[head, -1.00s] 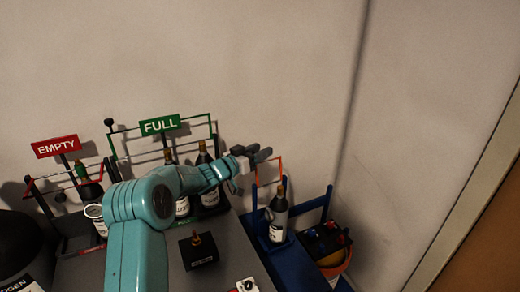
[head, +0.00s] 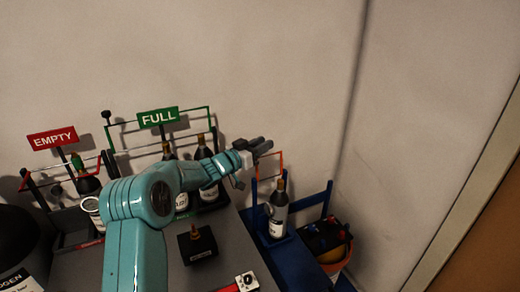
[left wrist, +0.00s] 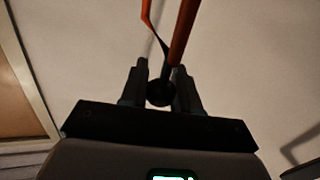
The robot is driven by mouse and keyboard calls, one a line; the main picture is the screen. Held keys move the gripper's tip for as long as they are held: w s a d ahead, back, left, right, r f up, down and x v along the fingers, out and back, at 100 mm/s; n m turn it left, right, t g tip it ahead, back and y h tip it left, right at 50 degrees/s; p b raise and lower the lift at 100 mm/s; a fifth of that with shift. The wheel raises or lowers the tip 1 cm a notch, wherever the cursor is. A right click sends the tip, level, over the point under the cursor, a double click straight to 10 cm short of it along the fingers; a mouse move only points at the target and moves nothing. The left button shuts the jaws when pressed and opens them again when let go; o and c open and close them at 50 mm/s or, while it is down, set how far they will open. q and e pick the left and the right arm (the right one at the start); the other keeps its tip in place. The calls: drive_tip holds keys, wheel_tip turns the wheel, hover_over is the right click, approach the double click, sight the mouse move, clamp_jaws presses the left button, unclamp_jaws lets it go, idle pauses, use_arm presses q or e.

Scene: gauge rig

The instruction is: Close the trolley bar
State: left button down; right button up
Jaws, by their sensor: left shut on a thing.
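The trolley bar (head: 283,164) is a thin orange-red frame on the blue trolley (head: 292,252), right of centre in the head view. It stands raised beside the trolley's bottle (head: 278,212). My left gripper (head: 264,147) is at the bar's upper end. In the left wrist view, the orange bar (left wrist: 184,32) runs down between the fingers to a round dark knob (left wrist: 160,93). My left gripper (left wrist: 161,88) is shut on the bar's end there. The bar's lower end is partly hidden in the head view. My right gripper is not in view.
Left of the trolley, a grey bench holds bottles behind bars marked by a green FULL sign (head: 158,117) and a red EMPTY sign (head: 52,138). A black block (head: 198,247) stands on the bench. A bucket (head: 333,258) is right of the trolley. The wall is close behind.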

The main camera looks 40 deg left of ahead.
use_arm(q)
drive_tip(key=s+d+m+t+h+b, duration=0.1)
drive_tip(key=s+d+m+b, duration=0.2)
drive_tip(key=b, duration=0.9)
drive_tip(key=shift+d+f+m+t, duration=0.35)
drive_tip(key=shift+d+m, duration=1.1)
drive_tip(key=shift+m, duration=0.25)
drive_tip(key=c, duration=0.9)
unclamp_jaws()
drive_tip(key=shift+s, duration=0.1)
drive_tip(key=b+v, duration=0.1)
drive_tip(key=v, duration=1.1)
drive_tip(key=shift+a+r, duration=0.1)
drive_tip(key=shift+a, duration=0.05)
